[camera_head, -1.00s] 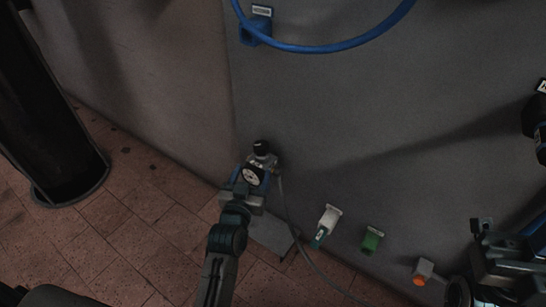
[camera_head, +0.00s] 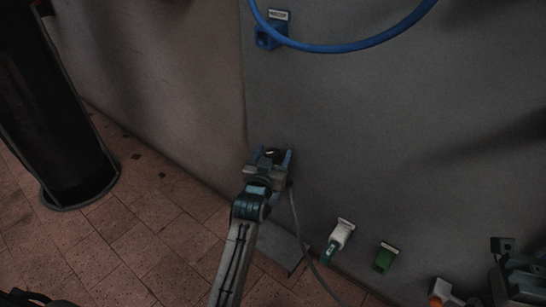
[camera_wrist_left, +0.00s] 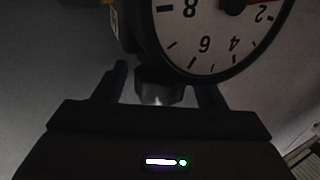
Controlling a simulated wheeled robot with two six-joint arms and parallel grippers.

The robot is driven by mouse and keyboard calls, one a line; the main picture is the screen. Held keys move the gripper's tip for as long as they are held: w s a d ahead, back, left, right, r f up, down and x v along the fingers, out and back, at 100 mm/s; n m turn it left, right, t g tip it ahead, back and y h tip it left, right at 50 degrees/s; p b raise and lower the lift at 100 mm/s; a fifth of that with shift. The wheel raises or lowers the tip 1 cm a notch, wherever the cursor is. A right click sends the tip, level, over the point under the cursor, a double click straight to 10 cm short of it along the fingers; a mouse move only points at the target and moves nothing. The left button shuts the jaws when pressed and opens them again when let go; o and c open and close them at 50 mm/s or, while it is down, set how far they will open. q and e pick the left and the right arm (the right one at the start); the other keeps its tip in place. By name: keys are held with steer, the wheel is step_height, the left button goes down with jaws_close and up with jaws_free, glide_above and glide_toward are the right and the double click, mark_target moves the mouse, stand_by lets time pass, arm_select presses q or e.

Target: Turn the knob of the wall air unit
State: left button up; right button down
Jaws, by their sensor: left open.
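The wall air unit is low on the grey wall and mostly hidden behind my left gripper (camera_head: 272,154) in the head view. My left gripper is open, with its two fingers reaching up around the unit. In the left wrist view the unit's round white gauge (camera_wrist_left: 205,38) fills the upper right, close in front. My left fingers (camera_wrist_left: 162,85) stand below it, with a dark, shiny part of the unit between them. I cannot tell whether they touch it. The knob cannot be made out clearly. Part of my right arm shows at the lower right edge, without its fingers.
A blue hose (camera_head: 345,48) hangs from a blue wall holder (camera_head: 266,38) above. A white fitting (camera_head: 341,233), a green fitting (camera_head: 384,258) and an orange one (camera_head: 440,289) sit low on the wall to the right. A black column (camera_head: 65,135) stands at left.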

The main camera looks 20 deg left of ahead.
arm_select(q)
steer(key=c, duration=1)
steer(key=shift+o, duration=0.2)
steer(key=shift+m+h, duration=0.3)
steer(key=shift+h, duration=0.2)
